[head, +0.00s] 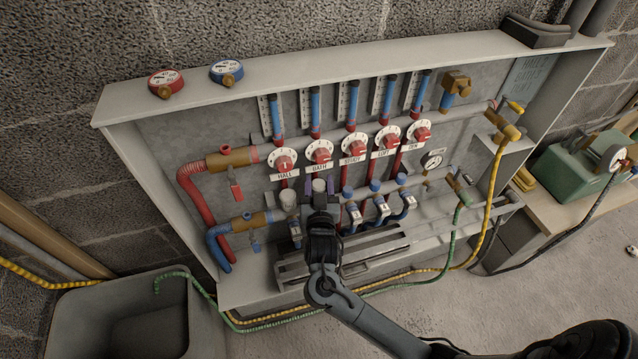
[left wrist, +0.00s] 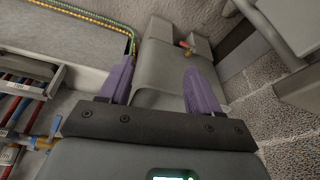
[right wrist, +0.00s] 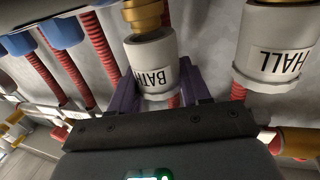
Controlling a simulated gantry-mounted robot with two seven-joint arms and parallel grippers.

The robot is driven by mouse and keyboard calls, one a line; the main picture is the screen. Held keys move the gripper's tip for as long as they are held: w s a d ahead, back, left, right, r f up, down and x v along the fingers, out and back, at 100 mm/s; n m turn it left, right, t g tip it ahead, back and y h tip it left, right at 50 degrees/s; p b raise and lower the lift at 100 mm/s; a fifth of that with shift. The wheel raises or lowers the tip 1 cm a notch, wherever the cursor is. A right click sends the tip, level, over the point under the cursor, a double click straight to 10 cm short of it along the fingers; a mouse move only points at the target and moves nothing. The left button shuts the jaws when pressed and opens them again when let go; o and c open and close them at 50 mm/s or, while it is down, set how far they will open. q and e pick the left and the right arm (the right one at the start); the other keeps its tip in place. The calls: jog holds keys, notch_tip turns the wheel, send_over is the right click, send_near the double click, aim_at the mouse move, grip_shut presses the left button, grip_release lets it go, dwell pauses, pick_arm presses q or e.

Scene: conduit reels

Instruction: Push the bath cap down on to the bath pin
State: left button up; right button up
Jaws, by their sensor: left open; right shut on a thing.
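The bath cap is a pale grey-white cylinder lettered BATH (right wrist: 150,62) in the right wrist view. It sits between the purple fingers of my right gripper (right wrist: 160,88), which is shut on it. In the head view the right gripper (head: 320,192) is below the BATH dial (head: 319,151), with the cap's top showing between its fingers. A brass fitting (right wrist: 143,16) lies right against the cap's far end. The bath pin is hidden, and I cannot tell how far the cap sits on it. My left gripper (left wrist: 157,74) is open and empty, outside the head view.
The similar HALL cap (right wrist: 278,50) stands close beside the bath cap. On the other side are several blue-capped valves (head: 374,187). A slotted grey rail (head: 350,250) lies below. A grey tub (head: 120,315) stands at the lower left, with yellow and green hoses (head: 400,277) nearby.

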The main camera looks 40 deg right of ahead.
dwell(0.4)
jog(key=shift+f+p, duration=0.25)
jog(key=shift+p, duration=0.1)
dwell(0.4)
jog(key=shift+p, duration=0.35)
dwell(0.4)
jog(key=shift+f, duration=0.15)
dwell(0.5)
jog(key=shift+f, duration=0.1)
dwell(0.5)
jog(key=shift+p, duration=0.55)
jog(key=shift+f, duration=0.1)
dwell(0.8)
jog(key=shift+f, duration=0.1)
dwell(0.4)
